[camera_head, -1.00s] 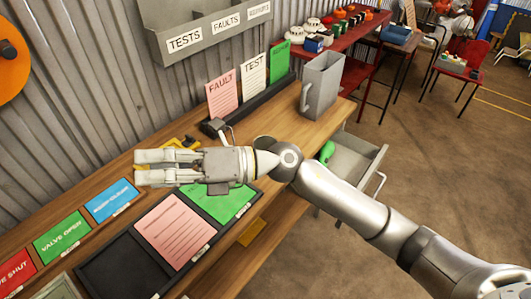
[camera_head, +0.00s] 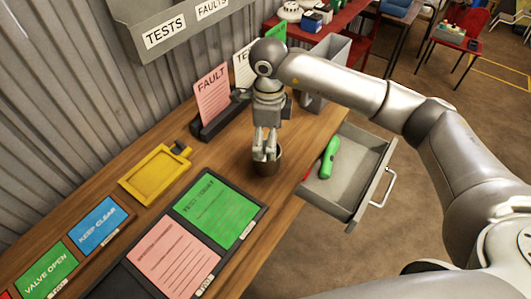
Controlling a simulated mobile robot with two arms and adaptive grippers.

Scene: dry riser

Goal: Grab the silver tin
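A small round container (camera_head: 267,170) stands on the wooden bench near its front edge. It looks dark and brownish with a metallic sheen, and I take it for the silver tin. My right gripper (camera_head: 266,157) points straight down at it. The two fingertips overlap its top in the picture. I cannot tell whether they are inside it, around it or just above it, nor whether they grip it. My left gripper is not in view.
An open grey drawer (camera_head: 340,190) with a green-handled tool (camera_head: 329,158) juts out at right. A black tray (camera_head: 262,203) with green and pink cards lies in front.

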